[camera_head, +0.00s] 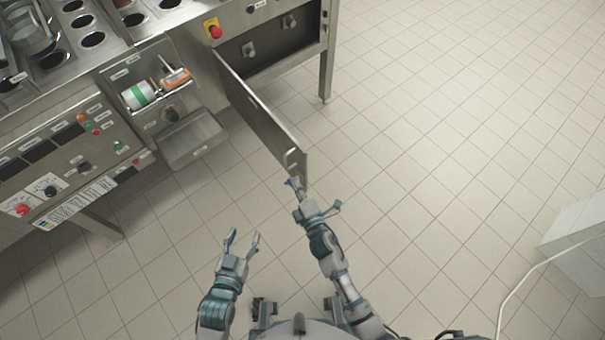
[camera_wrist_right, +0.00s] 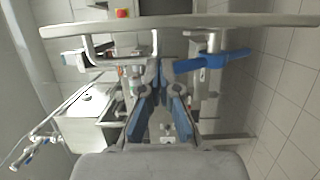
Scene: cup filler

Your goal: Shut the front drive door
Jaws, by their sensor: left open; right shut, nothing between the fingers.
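The front drive door (camera_head: 262,120) is a grey metal panel on the cup filler, standing wide open and sticking out toward me. Its edge also crosses the top of the right wrist view (camera_wrist_right: 190,23). A metal handle (camera_wrist_right: 103,60) and a blue latch lever (camera_wrist_right: 212,62) are on the door's face. My right gripper (camera_head: 297,190) is at the door's free end, and its fingers (camera_wrist_right: 160,75) are shut and empty between handle and lever. Whether they touch the door I cannot tell. My left gripper (camera_head: 241,236) is open and empty over the floor, left of the right arm.
The open drive compartment (camera_head: 262,45) with knobs lies behind the door, below a red emergency button (camera_head: 215,31). A metal tray (camera_head: 190,140) juts out left of the door. A white box (camera_head: 575,235) with a cable stands far right. The tiled floor right of the door is clear.

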